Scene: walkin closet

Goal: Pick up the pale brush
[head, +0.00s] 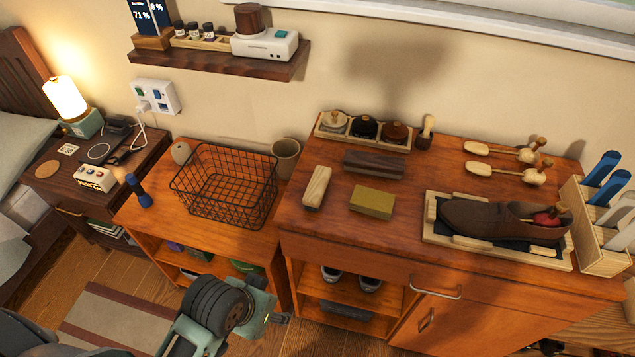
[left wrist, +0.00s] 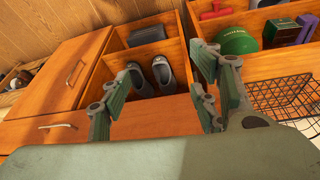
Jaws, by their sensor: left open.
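The pale brush (head: 317,187) looks like a light wooden block. It lies at the left end of the cabinet top, left of an olive-yellow block (head: 372,202) and a dark brown brush (head: 374,164). It is not identifiable in the left wrist view. My left gripper (head: 276,312) is in front of the cabinets, low and apart from the brush. In the left wrist view my left gripper (left wrist: 165,92) has its fingers spread, with nothing between them, facing shelves with dark shoes (left wrist: 163,75). My right gripper is not in view.
A wire basket (head: 225,187) stands on the lower cabinet to the left. Behind the brush is a tray of polish jars (head: 363,131); to the right a shoe (head: 500,222) lies on a stand. A wall shelf (head: 218,58) hangs above. Bare top surrounds the blocks.

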